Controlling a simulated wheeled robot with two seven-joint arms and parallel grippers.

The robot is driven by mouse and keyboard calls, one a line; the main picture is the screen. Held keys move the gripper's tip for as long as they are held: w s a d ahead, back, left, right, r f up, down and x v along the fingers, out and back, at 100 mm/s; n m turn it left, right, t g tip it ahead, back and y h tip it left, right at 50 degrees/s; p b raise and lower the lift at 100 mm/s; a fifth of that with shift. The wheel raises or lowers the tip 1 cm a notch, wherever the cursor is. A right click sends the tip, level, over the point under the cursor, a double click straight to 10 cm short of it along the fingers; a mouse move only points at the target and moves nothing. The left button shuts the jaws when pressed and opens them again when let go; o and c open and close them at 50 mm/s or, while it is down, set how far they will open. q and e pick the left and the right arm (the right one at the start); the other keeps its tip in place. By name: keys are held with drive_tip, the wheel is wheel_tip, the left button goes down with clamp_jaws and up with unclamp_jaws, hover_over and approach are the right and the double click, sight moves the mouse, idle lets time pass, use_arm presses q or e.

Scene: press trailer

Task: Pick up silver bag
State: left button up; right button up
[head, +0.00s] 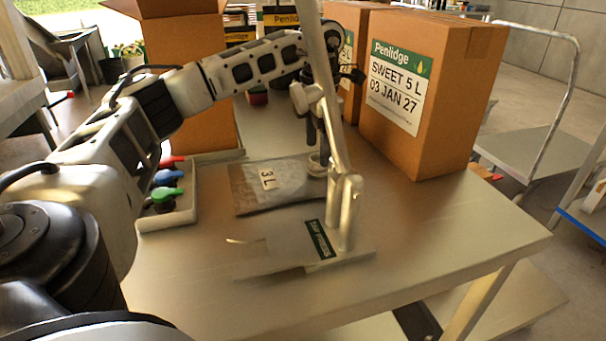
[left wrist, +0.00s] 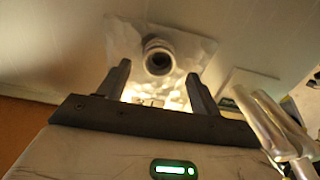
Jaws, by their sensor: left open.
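The silver bag (head: 262,201) lies flat on the table with a "3 L" label on its left part. Its round spout (head: 316,165) is at its right end. In the left wrist view the bag (left wrist: 190,50) lies ahead, with the open spout (left wrist: 158,58) between and just beyond my fingertips. My left gripper (left wrist: 158,85) is open and empty there. In the head view my left gripper (head: 322,148) points down near the spout, partly hidden behind the press lever. I cannot tell whether the fingers touch the bag. My right gripper is not in view.
A metal press (head: 345,215) with a tall lever stands close in front of the bag. A tray (head: 180,212) of coloured caps is at the left. Cardboard boxes stand at the back left (head: 185,45) and right (head: 440,100). The table's front right (head: 440,235) is clear.

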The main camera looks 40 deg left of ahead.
sight(317, 157)
use_arm(q)
wheel_tip(317, 157, down, 4)
drive_tip(key=shift+a+r, duration=0.15)
drive_tip(key=c, duration=1)
drive_tip(key=shift+c, duration=0.2)
